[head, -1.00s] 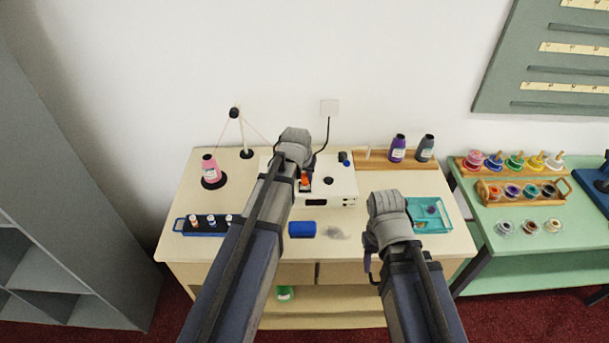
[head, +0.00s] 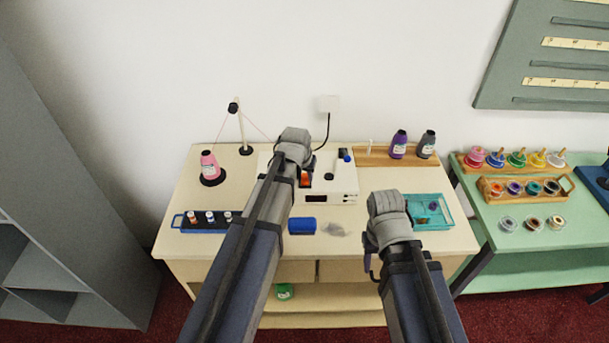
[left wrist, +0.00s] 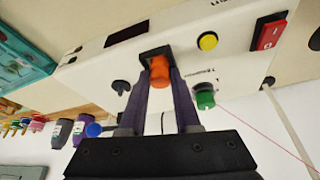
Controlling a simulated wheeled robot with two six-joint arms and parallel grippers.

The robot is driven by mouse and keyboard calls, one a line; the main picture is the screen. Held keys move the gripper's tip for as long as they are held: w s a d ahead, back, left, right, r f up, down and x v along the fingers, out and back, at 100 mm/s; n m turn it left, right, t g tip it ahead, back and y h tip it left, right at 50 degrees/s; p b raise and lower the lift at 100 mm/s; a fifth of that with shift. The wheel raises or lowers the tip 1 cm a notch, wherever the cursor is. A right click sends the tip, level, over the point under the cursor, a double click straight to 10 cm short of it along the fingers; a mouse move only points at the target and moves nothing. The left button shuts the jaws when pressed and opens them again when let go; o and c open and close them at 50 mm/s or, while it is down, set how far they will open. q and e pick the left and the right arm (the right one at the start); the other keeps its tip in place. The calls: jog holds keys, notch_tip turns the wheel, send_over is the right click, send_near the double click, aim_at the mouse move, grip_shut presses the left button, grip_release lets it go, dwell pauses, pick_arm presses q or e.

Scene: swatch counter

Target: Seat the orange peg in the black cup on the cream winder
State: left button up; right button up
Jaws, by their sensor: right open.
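The cream winder (head: 343,183) stands mid-table. In the left wrist view, the orange peg (left wrist: 159,73) is at the square black cup (left wrist: 155,53) on the winder, its lower end at or inside the opening. How deep it sits I cannot tell. My left gripper (left wrist: 160,88) has its two dark fingers closed on the peg's sides. In the head view, my left gripper (head: 293,150) is above the winder and its fingers are hidden; a bit of orange shows beside my arm. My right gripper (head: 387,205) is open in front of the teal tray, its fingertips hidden.
The teal tray (head: 451,222) is at the table's right. A blue block (head: 302,226) lies in front of the winder. A blue rack (head: 180,229) with small bottles and a pink cone (head: 208,165) are at left. Two bottles stand on a wooden shelf (head: 372,157) behind.

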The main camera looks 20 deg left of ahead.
pick_arm(q)
jog(key=o, duration=0.5)
jog(key=shift+r, duration=0.1)
jog(key=p+v, duration=0.7)
jog(key=shift+s+r, duration=0.25)
dwell(0.6)
jog(key=s+d+f+m+g+b, duration=0.1)
jog(key=s+d, duration=0.3)
jog(key=s, duration=0.3)
jog(key=s+d+f+m+g+y+b, duration=0.1)
jog(key=s+d+f+g, duration=0.1)
jog(key=s+d, duration=0.3)
jog(key=s+d+f+m+g+b, duration=0.1)
jog(key=s+d, duration=0.3)
jog(key=s, duration=0.4)
jog(key=shift+s+d+f+m+g, duration=0.15)
jog(key=shift+s+f+m+g, duration=0.15)
jog(key=shift+f+m+g, duration=0.15)
